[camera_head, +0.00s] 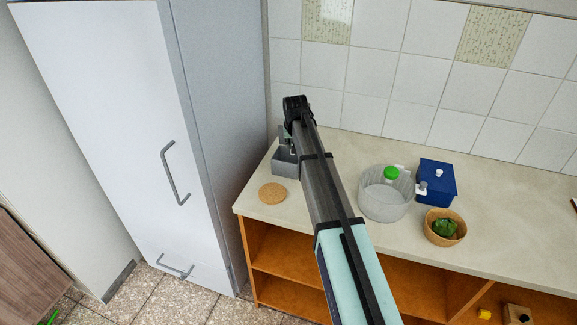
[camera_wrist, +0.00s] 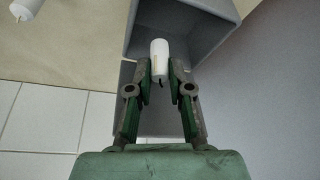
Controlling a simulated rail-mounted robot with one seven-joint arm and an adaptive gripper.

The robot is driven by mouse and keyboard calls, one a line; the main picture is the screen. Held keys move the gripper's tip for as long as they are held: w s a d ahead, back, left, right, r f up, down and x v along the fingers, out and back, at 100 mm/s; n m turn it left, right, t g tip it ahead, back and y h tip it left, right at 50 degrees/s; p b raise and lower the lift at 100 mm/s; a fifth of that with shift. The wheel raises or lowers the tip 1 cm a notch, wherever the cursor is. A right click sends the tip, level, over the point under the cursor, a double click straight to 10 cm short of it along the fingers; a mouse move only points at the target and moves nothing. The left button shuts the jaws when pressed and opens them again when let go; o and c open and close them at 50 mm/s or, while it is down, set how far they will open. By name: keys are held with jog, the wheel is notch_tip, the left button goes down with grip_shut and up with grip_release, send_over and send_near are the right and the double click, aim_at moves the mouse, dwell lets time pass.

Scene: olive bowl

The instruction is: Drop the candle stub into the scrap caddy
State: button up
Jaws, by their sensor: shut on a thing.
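The candle stub (camera_wrist: 159,58) is a short white cylinder with a dark wick end. It sits between the fingertips of my gripper (camera_wrist: 160,70), which is shut on it. The scrap caddy (camera_wrist: 207,42) is a grey open box, and in the wrist view the stub shows in front of its opening. The caddy also shows in the head view (camera_head: 285,163) at the left end of the counter, partly covered by my arm. In the head view the stub cannot be made out. I cannot tell the stub's height over the caddy.
A cork disc (camera_head: 272,192) lies in front of the caddy. A clear round bin (camera_head: 385,205), a blue box (camera_head: 437,181) and a wooden bowl (camera_head: 445,236) stand to the right. A tall cabinet (camera_head: 215,110) is at left.

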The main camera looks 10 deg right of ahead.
jog(key=shift+f, duration=0.8)
jog(key=o, duration=0.9)
jog(key=v, duration=1.2)
